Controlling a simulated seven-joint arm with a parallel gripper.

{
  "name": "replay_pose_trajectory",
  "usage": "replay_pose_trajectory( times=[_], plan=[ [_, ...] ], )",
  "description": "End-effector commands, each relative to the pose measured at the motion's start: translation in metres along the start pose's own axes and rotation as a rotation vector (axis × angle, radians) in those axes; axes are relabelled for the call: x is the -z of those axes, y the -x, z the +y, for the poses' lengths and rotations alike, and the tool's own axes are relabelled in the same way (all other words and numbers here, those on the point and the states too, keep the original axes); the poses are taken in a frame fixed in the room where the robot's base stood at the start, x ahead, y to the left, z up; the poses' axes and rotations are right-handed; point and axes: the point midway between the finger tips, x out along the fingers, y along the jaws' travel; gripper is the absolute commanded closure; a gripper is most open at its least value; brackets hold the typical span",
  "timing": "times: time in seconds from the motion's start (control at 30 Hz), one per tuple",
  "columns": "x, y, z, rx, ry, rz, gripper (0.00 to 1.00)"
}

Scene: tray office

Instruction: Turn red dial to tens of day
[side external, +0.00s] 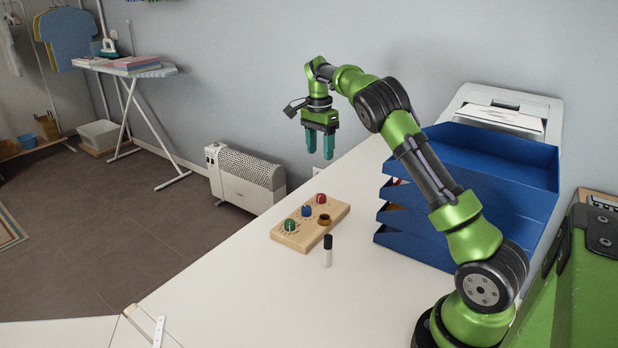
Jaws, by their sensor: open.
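The red dial (321,199) sits at the far end of a light wooden board (290,238) on the white table. The same board carries a blue dial (306,211), a green dial (289,225) and a brown-gold dial (324,219). Markings around the dials are too small to read, so I cannot tell where the red dial points. My gripper (320,157) is open and empty, with its teal fingers pointing down. It hangs in the air above the far end of the board, clear of the dials.
A white marker with a black cap (328,251) stands upright just in front of the board. A stack of blue trays (480,150) stands to the right, with a white printer (505,108) behind it. The table's left and front area (230,290) is mostly clear.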

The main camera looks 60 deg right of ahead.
Motion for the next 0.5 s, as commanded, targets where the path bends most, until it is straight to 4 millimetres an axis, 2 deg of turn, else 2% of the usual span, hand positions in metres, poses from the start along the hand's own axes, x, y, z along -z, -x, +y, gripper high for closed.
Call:
replay_pose_trajectory(
  times=[0.1,0.2,0.5],
  plan=[
    [0.001,0.018,0.000,0.002,0.000,0.000,0.44],
    [0.000,0.026,0.000,0.000,0.000,0.000,0.44],
    [0.000,0.031,0.000,-0.001,0.000,-0.001,0.44]
  ],
)
